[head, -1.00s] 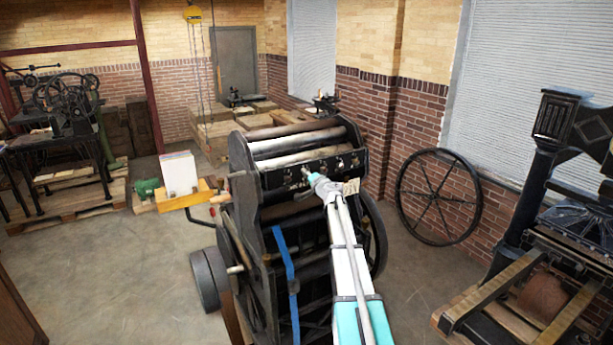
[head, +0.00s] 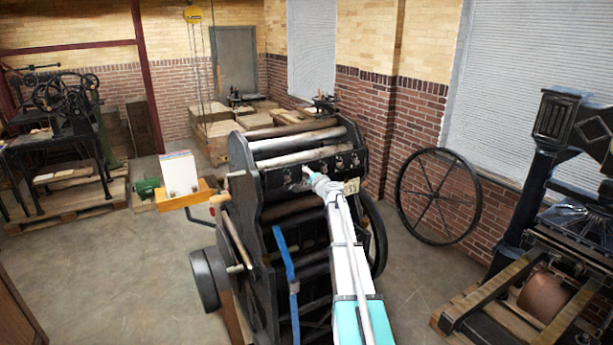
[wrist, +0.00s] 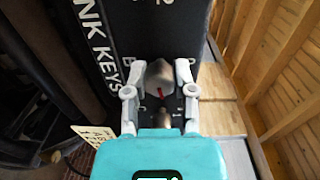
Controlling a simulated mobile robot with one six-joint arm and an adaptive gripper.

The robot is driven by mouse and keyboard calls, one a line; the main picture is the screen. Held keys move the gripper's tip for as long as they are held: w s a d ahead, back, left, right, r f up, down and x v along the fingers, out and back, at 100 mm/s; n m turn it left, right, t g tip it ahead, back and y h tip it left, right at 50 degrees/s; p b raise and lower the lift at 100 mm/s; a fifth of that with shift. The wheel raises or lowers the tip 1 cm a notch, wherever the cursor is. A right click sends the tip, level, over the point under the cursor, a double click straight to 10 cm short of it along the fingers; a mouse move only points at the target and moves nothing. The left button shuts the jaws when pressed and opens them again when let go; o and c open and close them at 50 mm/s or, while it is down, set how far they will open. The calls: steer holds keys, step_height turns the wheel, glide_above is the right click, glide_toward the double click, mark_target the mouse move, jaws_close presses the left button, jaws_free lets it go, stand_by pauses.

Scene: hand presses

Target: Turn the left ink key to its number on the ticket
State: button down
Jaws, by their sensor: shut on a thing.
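The left ink key (wrist: 159,76) is a grey tapered knob with a red pointer line, on a black panel (wrist: 140,35) lettered "INK KEYS". My gripper (wrist: 158,70) is shut on this key, one pale finger on each side. It also shows in the head view (head: 306,171), at the left part of the press's key panel. The pointer is seen slantwise, and the fingers hide part of the scale, so the key's setting cannot be read. The cream ticket (head: 352,186) hangs right of my gripper; its figures are too small to read. It also shows in the wrist view (wrist: 93,133).
The other ink keys (head: 340,162) sit along the panel to the right. Rollers (head: 295,142) lie above the panel. A blue strap (head: 285,258) hangs on the press's near side. A spoked wheel (head: 438,197) leans on the brick wall at right.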

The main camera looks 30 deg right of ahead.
steer(key=shift+c, duration=2.2)
jaws_free()
steer(key=shift+n, duration=0.3)
